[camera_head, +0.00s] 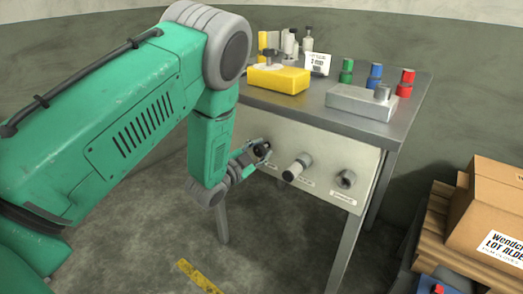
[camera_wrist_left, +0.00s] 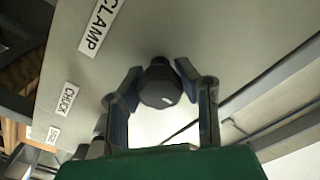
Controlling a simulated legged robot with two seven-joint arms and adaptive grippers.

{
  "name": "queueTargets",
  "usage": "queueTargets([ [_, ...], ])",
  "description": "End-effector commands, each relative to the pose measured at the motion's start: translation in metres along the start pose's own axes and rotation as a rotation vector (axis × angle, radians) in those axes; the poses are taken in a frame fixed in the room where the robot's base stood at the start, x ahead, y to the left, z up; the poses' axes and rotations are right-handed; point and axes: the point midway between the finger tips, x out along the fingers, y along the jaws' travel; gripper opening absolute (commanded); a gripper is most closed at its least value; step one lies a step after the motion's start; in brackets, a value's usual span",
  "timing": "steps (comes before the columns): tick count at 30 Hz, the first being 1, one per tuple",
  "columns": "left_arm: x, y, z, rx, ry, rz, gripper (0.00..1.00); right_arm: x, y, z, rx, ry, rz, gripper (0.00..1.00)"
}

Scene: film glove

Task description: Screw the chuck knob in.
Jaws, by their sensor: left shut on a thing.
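A black faceted knob (camera_head: 262,149) sits at the left of the grey panel (camera_head: 322,146) on the bench front. In the wrist view the black knob (camera_wrist_left: 160,84) is nearest the CLAMP label (camera_wrist_left: 100,25). My left gripper (camera_head: 256,152) is shut on this knob, one finger on each side of it; it also shows in the wrist view (camera_wrist_left: 158,88). The CHUCK label (camera_wrist_left: 67,98) appears to belong to this middle place. My right gripper is not in view.
On the bench top (camera_head: 310,110) stand a yellow block (camera_head: 279,80), a grey block (camera_head: 360,102) and several coloured knobs. Cardboard boxes (camera_head: 490,215) stand at the right. The floor before the panel looks clear.

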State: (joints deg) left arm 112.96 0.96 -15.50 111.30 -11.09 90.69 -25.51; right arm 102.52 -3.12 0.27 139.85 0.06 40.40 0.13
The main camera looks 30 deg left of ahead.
Motion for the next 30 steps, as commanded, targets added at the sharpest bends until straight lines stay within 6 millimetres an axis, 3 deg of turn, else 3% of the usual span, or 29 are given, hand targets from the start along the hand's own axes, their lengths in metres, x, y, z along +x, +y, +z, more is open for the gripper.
queueTargets([
  [4, -0.002, 0.003, 0.002, -0.002, -0.007, 0.007, 0.00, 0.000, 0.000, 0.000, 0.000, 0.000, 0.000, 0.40],
  [5, -0.002, 0.003, 0.003, -0.002, -0.008, 0.007, 0.38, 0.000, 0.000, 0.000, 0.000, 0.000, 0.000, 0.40],
  [6, -0.002, 0.003, 0.002, -0.002, -0.007, 0.007, 0.52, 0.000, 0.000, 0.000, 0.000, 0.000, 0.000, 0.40],
  [19, -0.009, 0.001, 0.002, -0.003, -0.005, 0.003, 0.53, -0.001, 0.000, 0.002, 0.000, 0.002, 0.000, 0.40],
  [30, -0.082, 0.002, 0.003, -0.004, -0.010, 0.005, 0.53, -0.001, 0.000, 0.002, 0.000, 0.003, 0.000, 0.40],
])
